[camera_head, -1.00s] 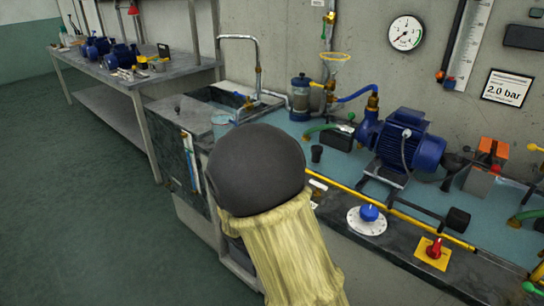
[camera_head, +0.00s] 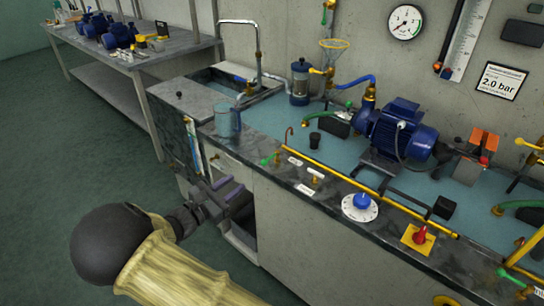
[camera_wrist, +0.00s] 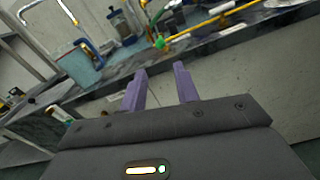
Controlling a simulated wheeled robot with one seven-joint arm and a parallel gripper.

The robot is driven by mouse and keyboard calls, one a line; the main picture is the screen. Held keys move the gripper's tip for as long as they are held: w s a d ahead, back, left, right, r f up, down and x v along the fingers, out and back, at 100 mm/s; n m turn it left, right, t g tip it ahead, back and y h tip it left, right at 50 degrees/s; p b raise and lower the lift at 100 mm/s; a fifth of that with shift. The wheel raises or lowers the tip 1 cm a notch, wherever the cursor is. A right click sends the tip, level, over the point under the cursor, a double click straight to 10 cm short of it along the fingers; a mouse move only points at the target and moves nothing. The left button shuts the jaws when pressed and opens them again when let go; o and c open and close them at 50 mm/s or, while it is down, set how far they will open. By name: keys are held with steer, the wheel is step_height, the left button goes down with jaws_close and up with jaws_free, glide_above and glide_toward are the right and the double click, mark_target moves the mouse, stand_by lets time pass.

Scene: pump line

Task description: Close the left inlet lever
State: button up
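Several valve handles show, and I cannot tell for sure which is the left inlet lever. A small green handle (camera_head: 267,160) sits at the bench's front edge by the bent copper pipe; it also shows in the wrist view (camera_wrist: 160,43). A yellow lever (camera_head: 320,71) is on the pipe between the glass filter and the pump. My gripper (camera_head: 236,192) is in front of the bench, below and left of the green handle. Its purple fingers are apart and empty in the wrist view (camera_wrist: 160,84).
A clear jug (camera_head: 228,120) stands on the bench corner by the sink (camera_head: 232,88). The blue pump (camera_head: 400,128), blue dial (camera_head: 361,201) and red switch (camera_head: 419,236) are to the right. The yellow pipe (camera_head: 345,178) runs along the front edge. The floor at left is clear.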

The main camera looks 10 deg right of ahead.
mark_target(272, 157)
steer(key=b+x, duration=0.1)
steer(key=x, duration=1.6)
steer(key=shift+d+b, duration=0.1)
steer(key=shift+b, duration=0.25)
jaws_close()
